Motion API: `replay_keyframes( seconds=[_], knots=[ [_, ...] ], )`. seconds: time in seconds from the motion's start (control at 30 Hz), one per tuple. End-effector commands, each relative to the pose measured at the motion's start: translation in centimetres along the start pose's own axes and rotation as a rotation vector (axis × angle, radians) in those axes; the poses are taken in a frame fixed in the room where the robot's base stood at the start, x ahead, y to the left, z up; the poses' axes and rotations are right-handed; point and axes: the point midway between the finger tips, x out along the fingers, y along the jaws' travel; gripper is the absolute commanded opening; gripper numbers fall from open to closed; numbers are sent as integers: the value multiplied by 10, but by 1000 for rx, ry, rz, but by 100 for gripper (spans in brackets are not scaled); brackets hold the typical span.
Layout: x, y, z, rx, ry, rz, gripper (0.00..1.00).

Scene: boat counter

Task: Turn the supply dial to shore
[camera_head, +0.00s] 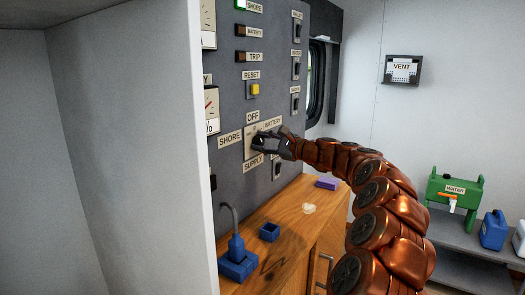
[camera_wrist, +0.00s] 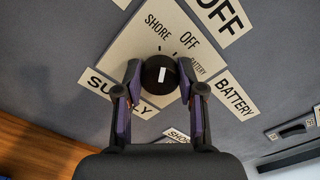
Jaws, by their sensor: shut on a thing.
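The supply dial (camera_wrist: 160,75) is a round black knob with a white mark, on a pale plate (camera_wrist: 125,48) marked SHORE, OFF and BATTERY. In the wrist view the mark points up and slightly right, between the SHORE and OFF words; I cannot tell exactly which tick it meets. My gripper (camera_wrist: 160,68) is shut on the knob, one finger on each side. In the head view my gripper (camera_head: 266,142) is at the plate (camera_head: 249,143) on the grey panel, and my fingers hide most of the knob.
Above are a yellow reset button (camera_head: 255,90), a lit green SHORE lamp (camera_head: 240,5) and dark BATTERY (camera_head: 240,30) and TRIP lamps. Toggle switches (camera_head: 296,68) line the right. On the wooden counter (camera_head: 292,240) are a blue plug (camera_head: 237,262) and a purple block (camera_head: 327,183).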

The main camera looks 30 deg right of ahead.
Motion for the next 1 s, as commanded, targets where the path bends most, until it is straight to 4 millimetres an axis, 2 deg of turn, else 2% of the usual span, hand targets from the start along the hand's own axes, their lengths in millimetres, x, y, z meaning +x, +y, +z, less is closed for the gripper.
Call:
replay_keyframes(
  seconds=[0.33,0.9,0.93,1.0],
  knots=[
    [0,2,-2,-158,1,1,4],
    [0,1,0,-189,1,2,4],
    [0,1,0,-189,1,2,41],
    [0,1,0,-189,1,1,48]
  ],
)
